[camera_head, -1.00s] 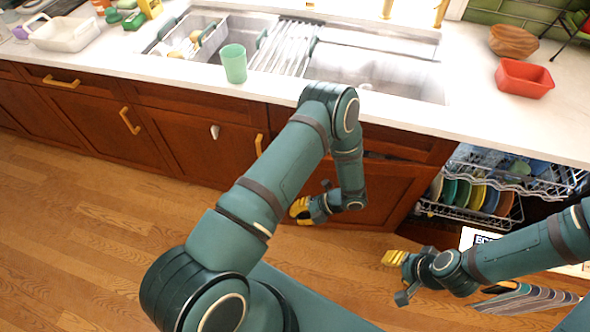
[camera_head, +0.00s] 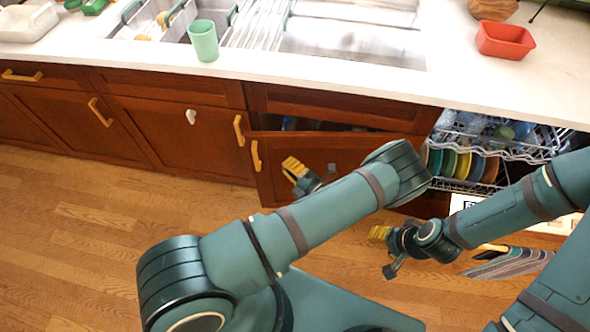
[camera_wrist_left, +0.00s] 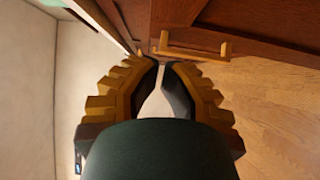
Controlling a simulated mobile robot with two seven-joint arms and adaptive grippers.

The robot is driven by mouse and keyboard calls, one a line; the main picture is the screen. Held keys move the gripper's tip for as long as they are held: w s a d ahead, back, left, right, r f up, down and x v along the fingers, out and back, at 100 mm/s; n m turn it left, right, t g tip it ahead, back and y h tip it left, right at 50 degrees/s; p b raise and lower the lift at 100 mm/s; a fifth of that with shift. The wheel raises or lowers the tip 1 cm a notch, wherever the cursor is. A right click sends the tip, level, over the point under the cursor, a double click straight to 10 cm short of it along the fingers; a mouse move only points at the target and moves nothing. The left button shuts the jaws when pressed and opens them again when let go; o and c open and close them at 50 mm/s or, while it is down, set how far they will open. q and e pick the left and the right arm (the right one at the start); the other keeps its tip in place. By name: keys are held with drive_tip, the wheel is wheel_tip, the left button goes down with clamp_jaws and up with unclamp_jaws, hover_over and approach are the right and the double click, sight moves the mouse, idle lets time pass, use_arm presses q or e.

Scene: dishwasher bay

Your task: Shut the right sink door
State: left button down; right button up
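The right sink door (camera_head: 340,152) is ajar, with a dark gap along its top edge; its yellow handle (camera_head: 256,157) is at its left edge. My left gripper (camera_head: 293,168) is in front of this door in the head view, just right of the handle. In the left wrist view, its ribbed yellow fingers (camera_wrist_left: 161,66) nearly meet at the tips, with nothing seen between them. A yellow handle (camera_wrist_left: 193,50) on brown wood is just beyond the tips. My right gripper (camera_head: 380,233) is low, near the dishwasher; its finger opening is unclear. My left arm covers the door's lower right.
The closed left sink door (camera_head: 190,140) adjoins. The dishwasher rack (camera_head: 470,185) with colored plates is exposed at the right. A green cup (camera_head: 203,41) and a red bowl (camera_head: 505,41) stand on the counter (camera_head: 480,95). The wooden floor (camera_head: 110,240) at left is clear.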

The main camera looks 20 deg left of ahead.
sight(270, 140)
use_arm(q)
drive_tip(key=w+a, duration=0.1)
drive_tip(key=a, duration=0.1)
drive_tip(key=w+a, duration=0.2)
drive_tip(key=w+a+b, duration=0.1)
drive_tip(key=w+a, duration=0.1)
drive_tip(key=shift+a+f, duration=0.1)
drive_tip(key=shift+w+a, duration=0.15)
drive_tip(key=shift+w, duration=0.15)
use_arm(e)
drive_tip(key=shift+w+f, duration=0.15)
drive_tip(key=shift+f, duration=0.6)
